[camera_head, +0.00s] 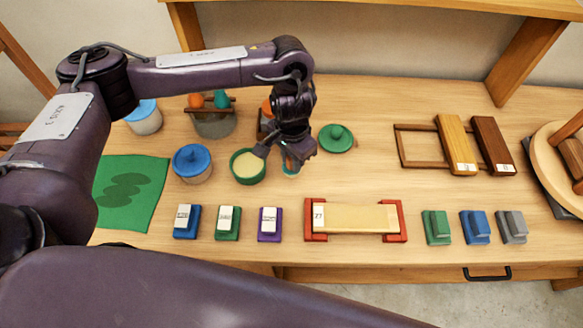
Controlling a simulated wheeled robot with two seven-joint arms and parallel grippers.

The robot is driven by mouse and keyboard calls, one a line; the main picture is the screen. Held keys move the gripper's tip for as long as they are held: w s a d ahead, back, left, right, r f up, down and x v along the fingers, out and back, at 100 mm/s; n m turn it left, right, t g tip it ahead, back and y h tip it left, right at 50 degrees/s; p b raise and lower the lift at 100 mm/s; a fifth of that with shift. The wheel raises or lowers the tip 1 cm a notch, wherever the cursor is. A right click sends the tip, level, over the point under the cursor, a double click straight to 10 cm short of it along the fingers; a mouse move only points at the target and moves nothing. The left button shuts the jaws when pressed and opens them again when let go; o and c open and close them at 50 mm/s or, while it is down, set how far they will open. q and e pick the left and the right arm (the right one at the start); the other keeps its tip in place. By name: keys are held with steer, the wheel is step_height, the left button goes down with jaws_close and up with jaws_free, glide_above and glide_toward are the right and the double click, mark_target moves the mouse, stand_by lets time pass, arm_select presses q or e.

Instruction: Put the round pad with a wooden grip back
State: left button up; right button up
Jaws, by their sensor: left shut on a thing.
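My left gripper (289,160) reaches down over the middle of the table, just right of an open green pot (248,166) with cream-coloured contents. It is shut on a small round thing (291,171), seemingly the round pad with a wooden grip, mostly hidden by the fingers. I cannot tell whether it touches the table. A wooden rack (213,110) on a grey pot at the back left carries an orange and a teal rounded piece. My right gripper is not in view.
A green lid (337,138) lies right of my gripper. Blue-lidded pots (192,163) stand left. A row of small blocks (228,223) and a red-ended board (354,218) line the front. Wooden boards (456,145) lie at right. The table's centre right is clear.

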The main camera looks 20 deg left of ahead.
mark_target(291, 169)
arm_select(q)
steer(key=shift+s+f, duration=0.1)
steer(key=shift+f, duration=0.35)
step_height(291, 169, down, 2)
steer(key=shift+s+f+b, duration=0.1)
steer(key=shift+f+b, duration=0.15)
steer(key=shift+b, duration=0.25)
steer(key=shift+f, duration=0.25)
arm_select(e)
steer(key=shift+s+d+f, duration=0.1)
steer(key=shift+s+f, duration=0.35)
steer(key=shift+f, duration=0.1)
arm_select(q)
steer(key=o, duration=0.9)
steer(key=shift+f, duration=0.2)
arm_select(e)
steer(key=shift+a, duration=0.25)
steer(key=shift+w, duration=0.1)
